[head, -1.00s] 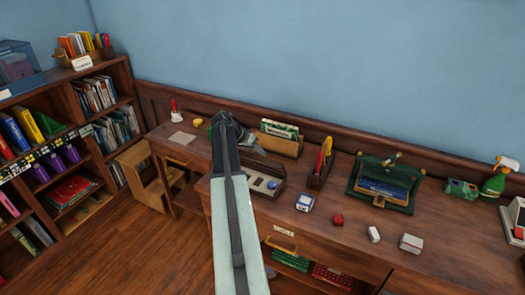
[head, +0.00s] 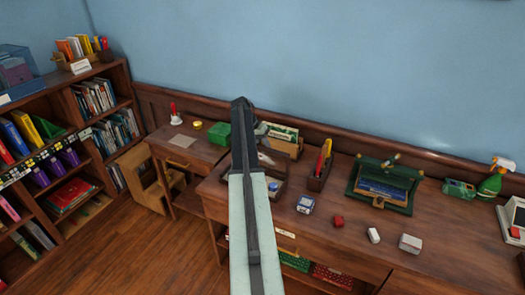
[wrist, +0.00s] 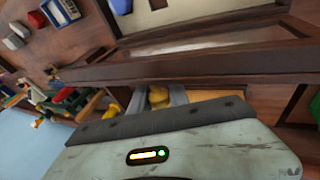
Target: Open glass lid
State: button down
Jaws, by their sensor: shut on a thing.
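A wooden box (head: 274,188) stands on the desk in the head view, largely hidden behind my arm. In the wrist view a long dark-wood frame (wrist: 190,66), which looks like the edge of the glass lid, runs across the picture just beyond my gripper (wrist: 157,92). The grey fingers are shut on a small yellow, brass-like piece (wrist: 158,97) at this frame, apparently the lid's knob. The glass itself is hard to make out, and how far the lid is tilted cannot be told. My arm hides the fingers in the head view.
The desk (head: 350,262) holds a pen box (head: 320,172), a card holder (head: 284,138) behind the box, a small blue-and-white box (head: 305,204), a red block (head: 338,221) and a green case (head: 388,186). A bookcase (head: 75,150) stands left; the wall is close behind.

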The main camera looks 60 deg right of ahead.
jog(key=shift+w+f+y, duration=0.2)
jog(key=shift+y, duration=0.1)
jog(key=shift+w, duration=0.15)
dwell(0.9)
jog(key=c, duration=1.7)
grip_release()
jog(key=o, duration=0.4)
jog(key=shift+w+f, duration=0.15)
jog(key=p+v, duration=0.7)
jog(key=v, duration=0.1)
